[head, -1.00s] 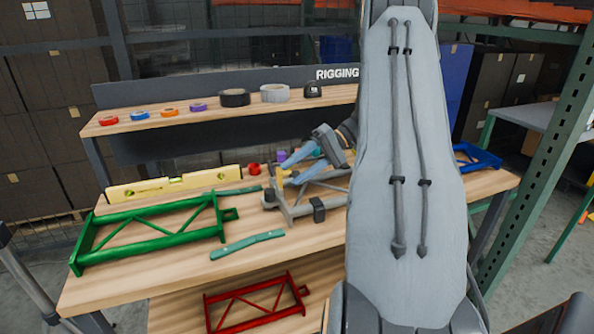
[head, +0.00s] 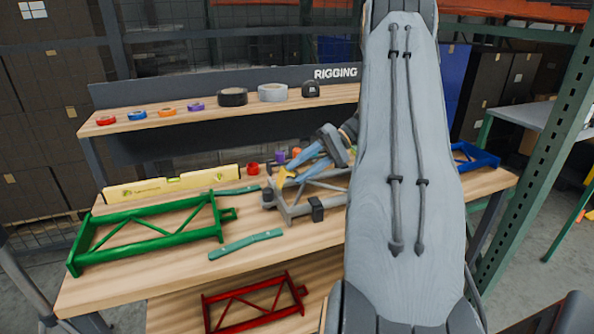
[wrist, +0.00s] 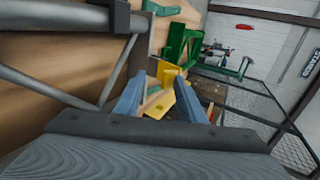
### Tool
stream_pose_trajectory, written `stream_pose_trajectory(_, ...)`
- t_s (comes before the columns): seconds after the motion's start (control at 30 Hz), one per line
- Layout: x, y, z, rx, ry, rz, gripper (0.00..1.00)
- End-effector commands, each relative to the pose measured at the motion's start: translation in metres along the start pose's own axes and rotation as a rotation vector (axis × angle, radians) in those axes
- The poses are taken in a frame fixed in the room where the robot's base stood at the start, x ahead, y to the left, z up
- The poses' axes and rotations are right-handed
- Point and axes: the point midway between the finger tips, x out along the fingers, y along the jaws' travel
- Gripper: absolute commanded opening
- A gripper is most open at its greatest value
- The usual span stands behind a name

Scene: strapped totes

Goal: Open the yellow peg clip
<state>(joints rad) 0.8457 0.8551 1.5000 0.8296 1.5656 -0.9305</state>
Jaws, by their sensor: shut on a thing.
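The yellow peg clip (head: 284,174) is at the left end of the grey frame (head: 290,212) on the bench. In the head view it is small and leans to the left, partly covered by my fingers. My gripper (head: 294,176) has its blue fingers shut on the clip, reaching in from the upper right. In the wrist view my gripper (wrist: 157,97) has yellow between and beyond its fingertips; where the clip ends there is hard to tell.
A shelf with tape rolls (head: 232,97) is at the back. A red frame (head: 255,303) is on the lower shelf.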

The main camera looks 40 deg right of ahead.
Motion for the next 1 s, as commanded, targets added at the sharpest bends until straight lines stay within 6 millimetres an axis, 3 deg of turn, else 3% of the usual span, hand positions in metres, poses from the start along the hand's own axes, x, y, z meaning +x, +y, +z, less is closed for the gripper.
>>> stream_pose_trajectory(1.0,-0.062,0.025,0.0,-0.001,0.006,0.002,0.27)
